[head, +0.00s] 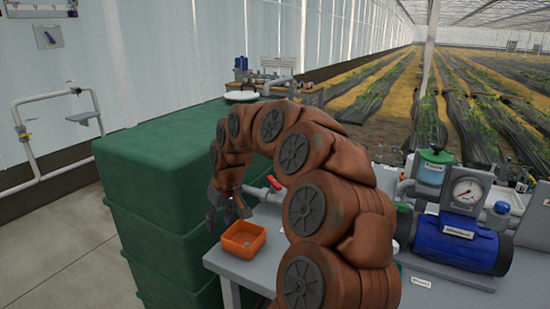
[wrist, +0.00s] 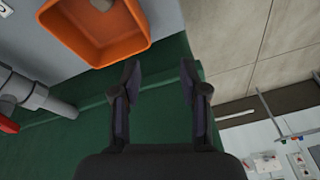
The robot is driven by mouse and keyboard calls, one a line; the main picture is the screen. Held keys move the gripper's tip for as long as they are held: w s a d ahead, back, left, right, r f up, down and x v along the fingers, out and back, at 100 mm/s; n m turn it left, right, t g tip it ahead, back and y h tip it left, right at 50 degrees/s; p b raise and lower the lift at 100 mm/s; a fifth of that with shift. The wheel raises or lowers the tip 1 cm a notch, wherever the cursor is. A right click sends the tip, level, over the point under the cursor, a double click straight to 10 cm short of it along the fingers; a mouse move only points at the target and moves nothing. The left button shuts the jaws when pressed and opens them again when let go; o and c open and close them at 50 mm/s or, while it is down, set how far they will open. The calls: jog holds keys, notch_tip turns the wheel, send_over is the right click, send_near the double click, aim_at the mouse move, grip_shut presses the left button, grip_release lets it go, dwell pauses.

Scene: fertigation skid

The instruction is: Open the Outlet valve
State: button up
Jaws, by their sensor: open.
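A red valve handle (head: 275,183) on a grey pipe (head: 262,194) shows just right of my gripper in the head view, partly hidden by my arm. I cannot read a label that names it as the Outlet valve. In the wrist view a red part (wrist: 8,124) and the grey pipe (wrist: 40,101) show at the left edge. My gripper (head: 229,216) is open and empty, left of the handle and apart from it, above the back left of the orange bin. In the wrist view its fingers (wrist: 160,72) are spread over the green surface.
An orange bin (head: 262,240) with a small object inside sits on the grey table (head: 225,262). Green stacked crates (head: 150,165) stand left of it. Open floor (head: 65,240) lies at the left.

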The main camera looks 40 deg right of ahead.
jog(key=w+d+r+m+t+h+p, duration=0.1)
jog(key=d+r+p, duration=0.2)
jog(key=d, duration=0.4)
jog(key=w+d+r+m+p, duration=0.1)
jog(key=w+d+r+p, duration=0.2)
jog(key=d, duration=0.4)
jog(key=m+h+p, duration=0.1)
jog(key=h+p, duration=0.1)
jog(key=p, duration=0.1)
send_near(274, 181)
jog(key=shift+s+f+t, duration=0.1)
jog(key=shift+s+t, duration=0.05)
jog(key=shift+t, duration=0.15)
jog(key=shift+d+f, duration=0.1)
jog(key=shift+d, duration=0.1)
jog(key=shift+f, duration=0.2)
jog(key=p+x, duration=0.2)
jog(key=x, duration=0.5)
jog(key=shift+a+f, duration=0.15)
jog(key=shift+f, duration=0.1)
grip_shut()
